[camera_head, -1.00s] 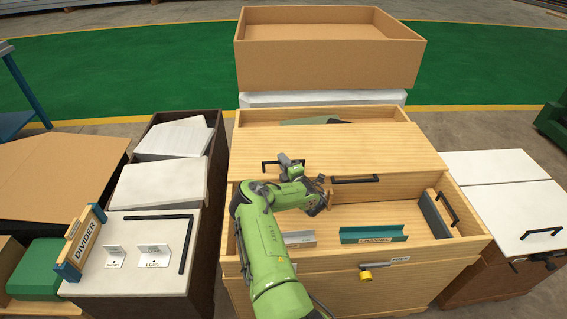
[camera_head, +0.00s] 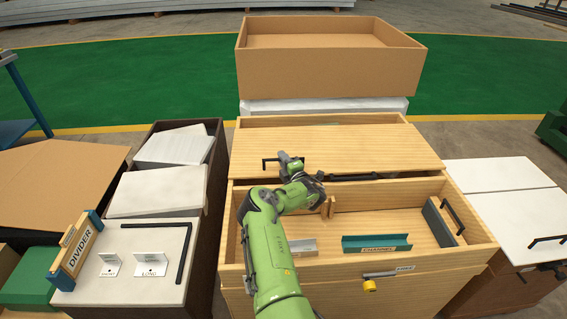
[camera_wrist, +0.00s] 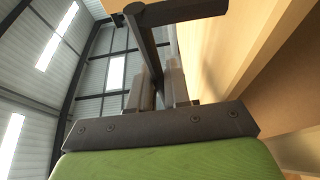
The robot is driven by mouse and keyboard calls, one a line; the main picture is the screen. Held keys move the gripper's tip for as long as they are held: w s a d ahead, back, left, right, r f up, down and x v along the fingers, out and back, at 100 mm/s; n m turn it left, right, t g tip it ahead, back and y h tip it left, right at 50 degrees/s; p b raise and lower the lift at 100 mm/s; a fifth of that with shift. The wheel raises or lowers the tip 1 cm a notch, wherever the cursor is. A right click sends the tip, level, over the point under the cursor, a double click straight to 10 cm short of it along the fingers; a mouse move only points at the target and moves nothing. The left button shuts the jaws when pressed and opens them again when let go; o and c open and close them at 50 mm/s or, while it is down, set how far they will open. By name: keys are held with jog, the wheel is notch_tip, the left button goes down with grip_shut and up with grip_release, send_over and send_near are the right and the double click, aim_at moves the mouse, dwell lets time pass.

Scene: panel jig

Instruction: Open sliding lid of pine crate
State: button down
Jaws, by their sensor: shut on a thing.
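The pine crate (camera_head: 480,248) stands in front of me, its front part uncovered. Its sliding lid (camera_head: 385,146) is a pale wooden panel covering the back part, with a narrow gap behind it. A dark handle (camera_head: 355,177) is at the lid's front edge, partly hidden by my wrist. My gripper (camera_wrist: 160,80) is shut on a dark handle bar (camera_wrist: 150,50) in the wrist view. In the head view my wrist hides the fingers.
In the crate lie a green channel piece (camera_head: 376,243) and a grey piece (camera_head: 303,247). A cardboard box (camera_head: 330,70) stands behind. A dark bin (camera_head: 213,190) is at left and a white-topped cabinet (camera_head: 510,206) at right.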

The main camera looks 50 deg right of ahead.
jog(key=c, duration=1.2)
grip_release()
jog(key=shift+o, duration=0.2)
jog(key=p+v, duration=0.5)
jog(key=v, duration=1)
jog(key=shift+s+a+p, duration=0.25)
jog(key=shift+s+p, duration=0.1)
jog(key=shift+p, duration=0.05)
